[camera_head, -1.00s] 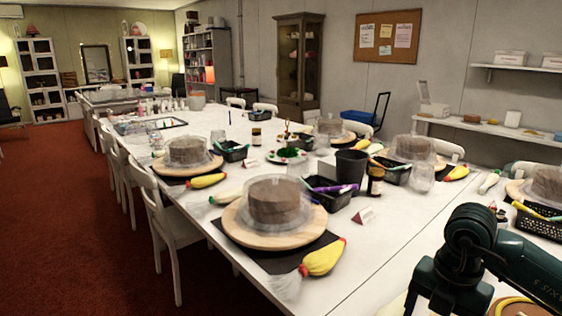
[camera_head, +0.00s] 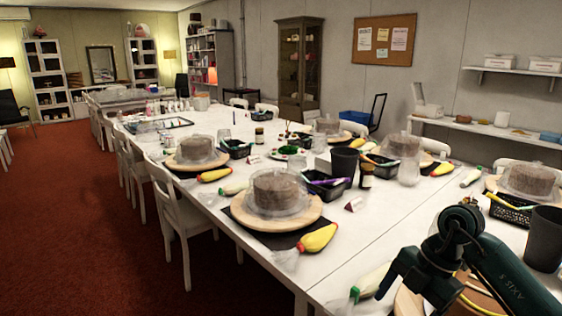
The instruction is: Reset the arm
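My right arm (camera_head: 462,250) comes in from the lower right in the head view, over the near right end of the long white table. My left arm and gripper are out of view. Below my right arm, a round wooden turntable (camera_head: 408,303) shows in part at the bottom edge. A brown cake under a clear cover (camera_head: 277,190) stands on a wooden turntable (camera_head: 243,214) to the left, apart from my arm.
Several more covered cakes stand along the white table (camera_head: 375,223). A yellow piping bag (camera_head: 318,238) lies near the front edge. A dark cup (camera_head: 544,238) stands right of my arm. White chairs (camera_head: 180,215) line the left side, with open red carpet (camera_head: 85,240) beyond.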

